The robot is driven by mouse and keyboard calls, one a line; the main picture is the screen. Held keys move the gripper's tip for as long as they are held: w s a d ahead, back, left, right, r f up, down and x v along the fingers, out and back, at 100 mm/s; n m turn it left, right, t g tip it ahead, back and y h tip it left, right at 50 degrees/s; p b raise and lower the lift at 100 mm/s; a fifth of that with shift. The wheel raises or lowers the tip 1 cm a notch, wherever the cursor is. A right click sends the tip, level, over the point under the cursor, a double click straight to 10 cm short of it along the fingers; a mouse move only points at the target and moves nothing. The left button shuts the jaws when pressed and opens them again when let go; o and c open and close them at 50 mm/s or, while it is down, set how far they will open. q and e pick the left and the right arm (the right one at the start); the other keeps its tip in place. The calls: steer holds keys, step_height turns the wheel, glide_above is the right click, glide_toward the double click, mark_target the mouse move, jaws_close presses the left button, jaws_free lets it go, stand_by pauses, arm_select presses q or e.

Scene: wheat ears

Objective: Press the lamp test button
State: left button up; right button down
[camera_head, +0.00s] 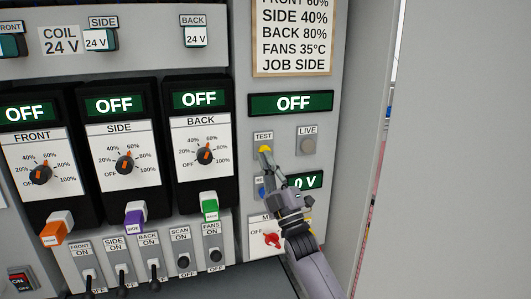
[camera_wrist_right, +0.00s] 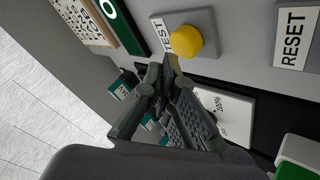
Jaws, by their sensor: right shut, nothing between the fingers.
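The test button is a yellow round button (camera_wrist_right: 186,41) on a grey plate marked TEST. In the head view the yellow button (camera_head: 264,149) sits under the TEST label, partly hidden by my right gripper. My right gripper (camera_head: 268,160) is shut and empty, its tips at the button's lower edge. In the right wrist view my right gripper's fingertips (camera_wrist_right: 170,63) are close beside the yellow button; I cannot tell whether they touch it. My left gripper is not in view.
A grey LIVE lamp (camera_head: 308,146) is right of the button, and a green 0 V display (camera_head: 307,181) is below. A blue button (camera_head: 261,190) and a red rotary switch (camera_head: 272,240) are lower, near my right arm. Dials marked FRONT, SIDE and BACK (camera_head: 205,155) stand left.

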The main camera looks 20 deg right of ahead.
steer(key=s+p, duration=0.2)
steer(key=s, duration=0.3)
steer(key=shift+d+p, duration=0.15)
steer(key=shift+p, duration=0.25)
step_height(320, 180, down, 38)
steer(key=s+m+g+h, duration=0.2)
steer(key=m+g+h, duration=0.3)
steer(key=g, duration=0.4)
steer(key=s+d+f+m+g, duration=0.1)
steer(key=s+f+m+g, duration=0.15)
steer(key=s+f, duration=0.65)
steer(key=s+d+f+m+g, duration=0.1)
steer(key=s+f+g, duration=0.3)
steer(key=f, duration=0.8)
steer(key=s+f+m+g, duration=0.1)
steer(key=s+f+g, duration=0.2)
steer(key=s, duration=1.1)
steer(key=s+d+f+m+g+h, duration=0.1)
steer(key=s+f+g, duration=0.2)
steer(key=s+f, duration=0.7)
steer(key=s+d+f+m+g, duration=0.1)
steer(key=s+f, duration=0.6)
steer(key=s, duration=1.2)
steer(key=m+g, duration=0.1)
steer(key=g, duration=0.1)
steer(key=shift+s+g+h, duration=0.2)
steer(key=shift+g+h, duration=0.1)
steer(key=shift+g, duration=0.05)
